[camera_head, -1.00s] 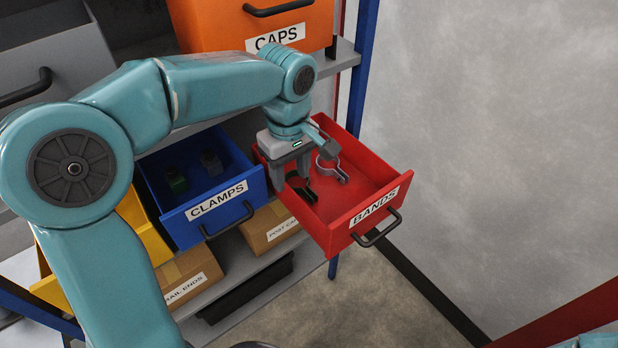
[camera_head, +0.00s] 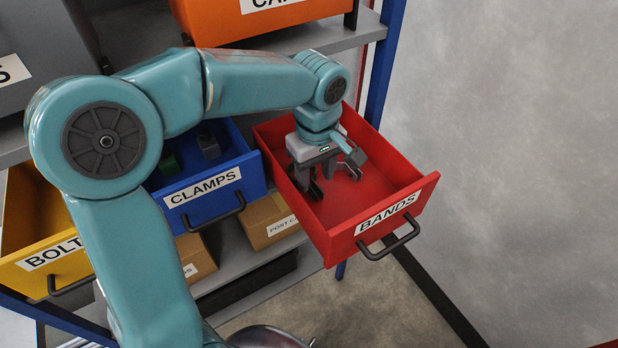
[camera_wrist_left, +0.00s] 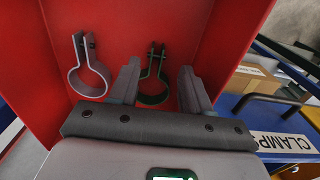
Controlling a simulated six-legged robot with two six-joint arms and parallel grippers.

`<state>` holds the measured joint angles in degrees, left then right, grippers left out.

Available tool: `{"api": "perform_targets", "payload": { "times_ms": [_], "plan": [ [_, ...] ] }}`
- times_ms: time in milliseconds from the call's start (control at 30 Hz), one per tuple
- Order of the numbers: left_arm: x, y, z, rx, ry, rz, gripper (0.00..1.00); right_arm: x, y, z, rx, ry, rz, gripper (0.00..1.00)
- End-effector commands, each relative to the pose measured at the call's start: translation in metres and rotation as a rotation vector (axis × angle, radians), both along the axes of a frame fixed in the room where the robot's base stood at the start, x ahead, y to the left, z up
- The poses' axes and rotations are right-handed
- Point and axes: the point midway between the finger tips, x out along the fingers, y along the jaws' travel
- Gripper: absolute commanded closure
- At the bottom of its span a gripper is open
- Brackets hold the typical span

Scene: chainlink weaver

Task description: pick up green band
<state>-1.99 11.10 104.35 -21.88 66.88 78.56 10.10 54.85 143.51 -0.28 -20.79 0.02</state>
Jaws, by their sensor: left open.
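The green band (camera_wrist_left: 152,97), a very dark green open clamp ring with two bolted ears, lies on the red floor of the BANDS drawer (camera_head: 398,214). In the left wrist view it shows between the two fingers of my left gripper (camera_wrist_left: 160,82). The fingers are apart, one on each side of the band, and nothing is clearly held. In the head view my left gripper (camera_head: 330,176) points down inside the drawer and hides most of what lies below it. My right gripper is not in view.
A grey band (camera_wrist_left: 88,77) lies beside the green one in the same drawer. The red drawer walls surround the gripper. The blue CLAMPS drawer (camera_head: 207,188) and yellow BOLTS drawer (camera_head: 52,254) stand open to the left. An orange bin (camera_head: 225,22) sits above.

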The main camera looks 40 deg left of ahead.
Motion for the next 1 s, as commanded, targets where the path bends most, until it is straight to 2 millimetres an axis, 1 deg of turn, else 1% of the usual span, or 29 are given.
{"api": "perform_targets", "payload": {
  "times_ms": [133, 233, 333, 533, 567, 600, 667, 700, 1000],
  "plan": [
    [0.003, 0.000, -0.024, 0.000, 0.004, 0.000, 0.52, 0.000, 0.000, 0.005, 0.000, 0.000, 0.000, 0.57],
    [0.004, 0.000, -0.039, 0.000, 0.003, 0.001, 0.52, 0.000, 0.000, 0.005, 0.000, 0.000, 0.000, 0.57],
    [0.005, 0.000, -0.046, -0.001, 0.001, 0.002, 0.52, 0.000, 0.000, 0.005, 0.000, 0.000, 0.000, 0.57],
    [0.007, 0.000, -0.047, 0.000, -0.001, 0.001, 0.52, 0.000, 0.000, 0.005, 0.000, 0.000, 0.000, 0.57],
    [0.007, 0.001, -0.047, 0.000, -0.001, 0.001, 0.55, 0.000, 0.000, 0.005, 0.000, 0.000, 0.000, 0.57],
    [0.008, 0.001, -0.047, 0.000, -0.001, 0.001, 0.68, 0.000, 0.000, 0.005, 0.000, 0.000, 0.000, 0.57],
    [0.008, 0.000, -0.047, 0.000, -0.001, 0.001, 0.88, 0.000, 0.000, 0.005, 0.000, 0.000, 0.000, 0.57],
    [0.008, 0.000, -0.047, 0.000, 0.000, 0.001, 1.00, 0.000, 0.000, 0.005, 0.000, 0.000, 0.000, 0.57],
    [0.008, 0.000, -0.046, 0.000, -0.001, 0.001, 1.00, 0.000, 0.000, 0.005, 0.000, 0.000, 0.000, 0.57]
  ]
}}
